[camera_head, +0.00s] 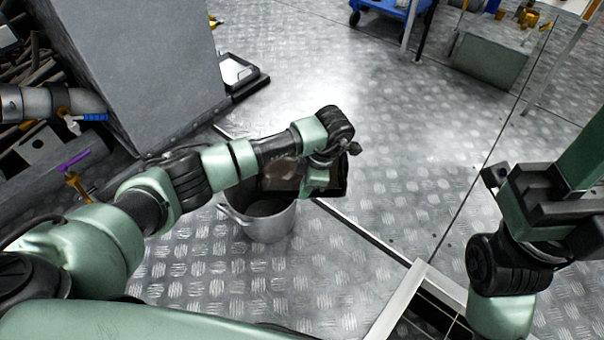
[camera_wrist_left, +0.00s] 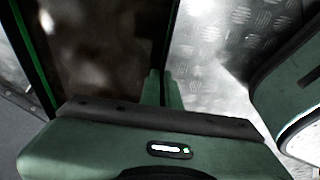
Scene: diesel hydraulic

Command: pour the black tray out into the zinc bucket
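The zinc bucket (camera_head: 267,229) stands on the metal floor in the middle of the head view. Its dark opening faces up and is partly covered by my left arm and the tray. The black tray (camera_head: 342,178) is held above the bucket's right side, largely hidden behind my left wrist. It looks tilted. My left gripper (camera_head: 318,182) is at the tray's edge and appears shut on it. In the left wrist view the tray (camera_wrist_left: 105,50) shows a dark brownish surface close up; its contents cannot be made out. My right gripper (camera_head: 500,185) is at the right, away from both; its fingers are unclear.
A grey block-like cabinet (camera_head: 150,60) stands at the upper left, with pipes and a purple-handled valve (camera_head: 75,165) near it. A blue cart (camera_head: 395,8) is at the top. A raised metal edge (camera_head: 395,300) runs along the floor at lower right. Floor beyond the bucket is clear.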

